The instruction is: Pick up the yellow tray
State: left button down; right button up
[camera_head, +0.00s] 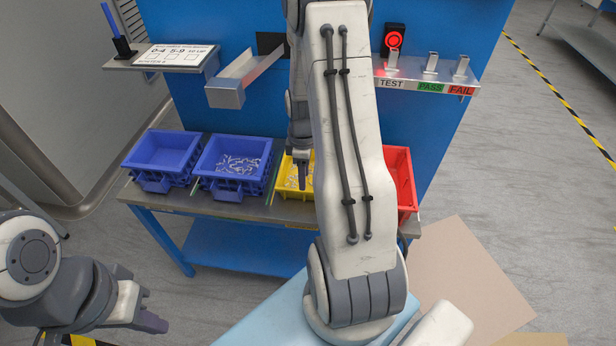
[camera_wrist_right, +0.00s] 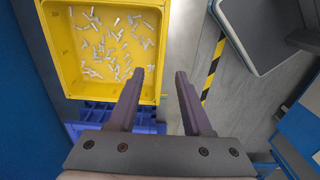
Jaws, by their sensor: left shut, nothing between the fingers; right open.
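The yellow tray (camera_head: 283,188) stands on the bench shelf between a blue tray and the red tray, partly hidden behind my right arm. In the right wrist view the yellow tray (camera_wrist_right: 100,90) holds many small white pieces. My right gripper (camera_wrist_right: 160,78) is open, with its fingertips on either side of the line of the tray's right wall. I cannot tell how far above the rim they are. In the head view my right gripper (camera_head: 302,180) points down over the tray. My left gripper (camera_head: 153,323) is shut and empty at the lower left, away from the bench.
Two blue trays (camera_head: 163,155) stand to the left, the right one holding small pieces. The red tray (camera_head: 399,172) is to the right. A metal chute (camera_head: 228,92) and a TEST/PASS/FAIL shelf (camera_head: 425,87) stick out of the blue panel above. Open floor lies in front.

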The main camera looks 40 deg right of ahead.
jog(key=shift+f, duration=2.8)
grip_shut()
